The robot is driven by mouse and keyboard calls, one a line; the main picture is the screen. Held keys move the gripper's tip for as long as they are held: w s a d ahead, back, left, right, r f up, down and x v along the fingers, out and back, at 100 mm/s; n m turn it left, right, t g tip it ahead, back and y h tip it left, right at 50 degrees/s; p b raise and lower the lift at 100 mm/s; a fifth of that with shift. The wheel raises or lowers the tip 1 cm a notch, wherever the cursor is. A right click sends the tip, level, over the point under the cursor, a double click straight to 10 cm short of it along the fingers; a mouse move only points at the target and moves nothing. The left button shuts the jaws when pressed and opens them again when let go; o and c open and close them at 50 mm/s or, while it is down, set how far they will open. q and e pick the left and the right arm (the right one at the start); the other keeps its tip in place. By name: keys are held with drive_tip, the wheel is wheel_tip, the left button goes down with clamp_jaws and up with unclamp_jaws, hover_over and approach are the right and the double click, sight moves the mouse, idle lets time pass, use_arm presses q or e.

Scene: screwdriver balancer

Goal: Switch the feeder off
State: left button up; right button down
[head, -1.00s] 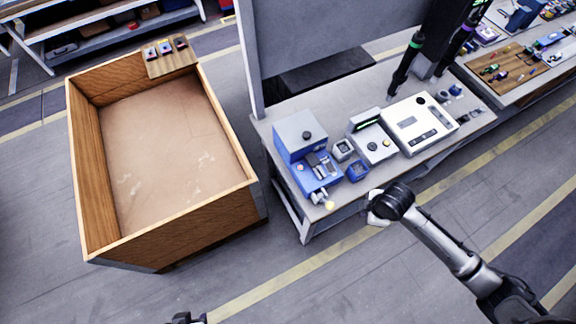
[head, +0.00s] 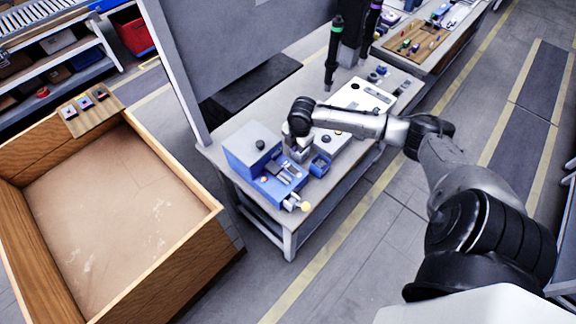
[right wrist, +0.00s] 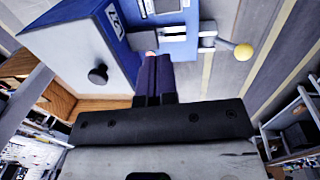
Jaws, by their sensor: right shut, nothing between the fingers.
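The feeder (head: 252,152) is a blue box with a grey top, a black knob on top and a low blue front part with metal rails. It stands at the near left corner of the workbench. In the right wrist view the feeder (right wrist: 85,50) fills the upper left. My right gripper (head: 294,156) is over the feeder's front part, shut and empty. In the right wrist view its dark fingertips (right wrist: 155,60) are close to a small pale-pink part on the blue face. Whether they touch it is unclear; the fingers partly hide it. My left gripper is not in view.
A yellow ball-ended lever (head: 305,206) sticks out at the feeder's front. A small blue box (head: 320,165) and a white unit (head: 361,96) stand to the right on the workbench. A large wooden bin (head: 120,215) is at left. Hanging black tools (head: 333,55) are behind.

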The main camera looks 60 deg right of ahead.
sight(291, 168)
drive_tip(key=shift+f, duration=0.15)
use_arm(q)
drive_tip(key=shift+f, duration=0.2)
use_arm(e)
drive_tip(key=f, duration=0.4)
drive_tip(key=w+f, duration=0.1)
drive_tip(key=f, duration=0.8)
drive_tip(key=shift+w+d+f, duration=0.1)
drive_tip(key=shift+w+f, duration=0.25)
